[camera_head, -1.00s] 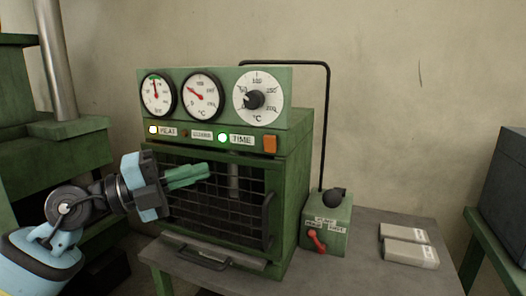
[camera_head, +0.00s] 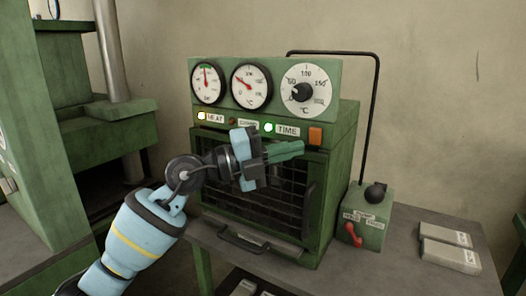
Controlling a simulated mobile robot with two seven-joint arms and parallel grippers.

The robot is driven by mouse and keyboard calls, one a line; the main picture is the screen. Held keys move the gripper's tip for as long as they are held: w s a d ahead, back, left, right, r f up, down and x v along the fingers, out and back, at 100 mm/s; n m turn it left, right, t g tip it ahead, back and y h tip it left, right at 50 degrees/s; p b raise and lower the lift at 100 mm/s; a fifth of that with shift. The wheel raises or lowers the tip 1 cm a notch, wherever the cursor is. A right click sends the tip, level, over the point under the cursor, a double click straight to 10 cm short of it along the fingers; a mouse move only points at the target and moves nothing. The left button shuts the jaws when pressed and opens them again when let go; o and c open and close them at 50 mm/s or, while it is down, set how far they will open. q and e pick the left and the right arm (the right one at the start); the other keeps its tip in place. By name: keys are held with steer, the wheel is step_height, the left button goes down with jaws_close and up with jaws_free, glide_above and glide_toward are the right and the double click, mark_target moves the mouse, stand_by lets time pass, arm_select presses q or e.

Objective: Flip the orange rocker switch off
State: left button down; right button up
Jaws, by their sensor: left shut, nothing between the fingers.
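The orange rocker switch (camera_head: 315,136) sits at the right end of the label strip on the front of the green oven (camera_head: 343,130), right of the TIME label. My left gripper (camera_head: 302,149) is shut and empty, with its green fingertips just below and left of the switch, in front of the oven's mesh door. A small gap shows between the fingertips and the switch in the picture; the depth between them is hard to tell. My right gripper is not in view.
Two gauges and a black dial knob (camera_head: 301,92) sit above the strip. A green box (camera_head: 366,216) with a red lever and black knob stands right of the oven. Pale packets (camera_head: 449,246) lie farther right on the grey table. A green machine (camera_head: 30,150) stands at left.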

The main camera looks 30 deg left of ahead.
mark_target(319, 135)
arm_select(q)
steer(key=shift+w+d+r, duration=0.15)
steer(key=shift+w+r, duration=0.05)
steer(key=shift+w, duration=0.85)
steer(key=shift+w+d+r, duration=0.1)
steer(key=shift+w+r, duration=0.1)
steer(key=shift+w, duration=0.85)
